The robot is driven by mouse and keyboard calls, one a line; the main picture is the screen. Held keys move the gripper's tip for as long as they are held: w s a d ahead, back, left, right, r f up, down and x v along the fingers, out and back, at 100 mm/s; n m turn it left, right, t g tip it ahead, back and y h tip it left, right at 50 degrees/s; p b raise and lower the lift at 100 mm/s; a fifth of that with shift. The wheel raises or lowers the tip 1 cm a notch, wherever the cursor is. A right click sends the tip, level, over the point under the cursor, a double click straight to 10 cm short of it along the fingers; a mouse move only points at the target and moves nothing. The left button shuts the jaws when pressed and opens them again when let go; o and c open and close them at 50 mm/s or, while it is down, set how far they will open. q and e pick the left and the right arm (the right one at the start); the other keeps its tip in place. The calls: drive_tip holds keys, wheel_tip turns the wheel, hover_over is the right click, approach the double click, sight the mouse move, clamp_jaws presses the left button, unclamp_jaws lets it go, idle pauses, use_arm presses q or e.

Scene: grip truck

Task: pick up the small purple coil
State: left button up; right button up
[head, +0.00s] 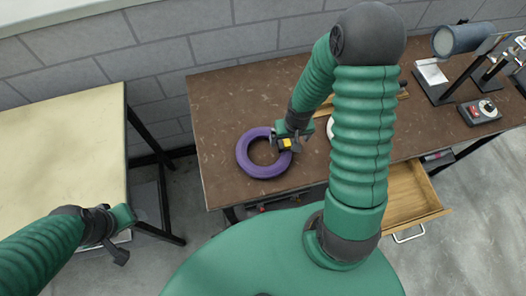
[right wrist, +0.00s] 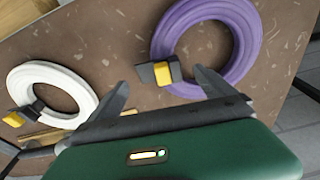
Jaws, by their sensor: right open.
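The purple coil (head: 246,161) is a ring lying flat near the left front of the brown bench. My right gripper (head: 285,142) is over its right side, with jaws open. In the right wrist view the purple coil (right wrist: 244,40) fills the upper middle, and its black and yellow clip (right wrist: 161,73) shows between the spread fingers of the right gripper (right wrist: 162,86). One finger overlaps the ring in the picture; I cannot tell whether it touches. My left gripper (head: 108,237) is at the lower left by the pale table, its jaws unclear.
A white coil (right wrist: 18,82) lies on the bench (head: 226,96) beside the purple one, mostly hidden by my right arm in the head view. An open drawer (head: 405,195) is at the front right. Equipment (head: 440,75) stands at the bench's right. A pale table (head: 60,140) is left.

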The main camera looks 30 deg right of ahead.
sight(289, 142)
drive_tip(key=f, duration=0.2)
drive_tip(key=d+f, duration=0.1)
drive_tip(key=f, duration=0.1)
drive_tip(key=shift+w+d+f+b, duration=0.1)
drive_tip(key=shift+w+b, duration=0.05)
drive_tip(key=shift+b, duration=0.15)
drive_tip(key=shift+w+a, duration=0.2)
drive_tip(key=shift+a, duration=0.35)
drive_tip(key=shift+c, duration=1.4)
drive_tip(key=shift+s+d, duration=0.15)
drive_tip(key=shift+d, duration=0.1)
drive_tip(key=c, duration=1)
drive_tip(key=shift+a, duration=0.1)
clamp_jaws()
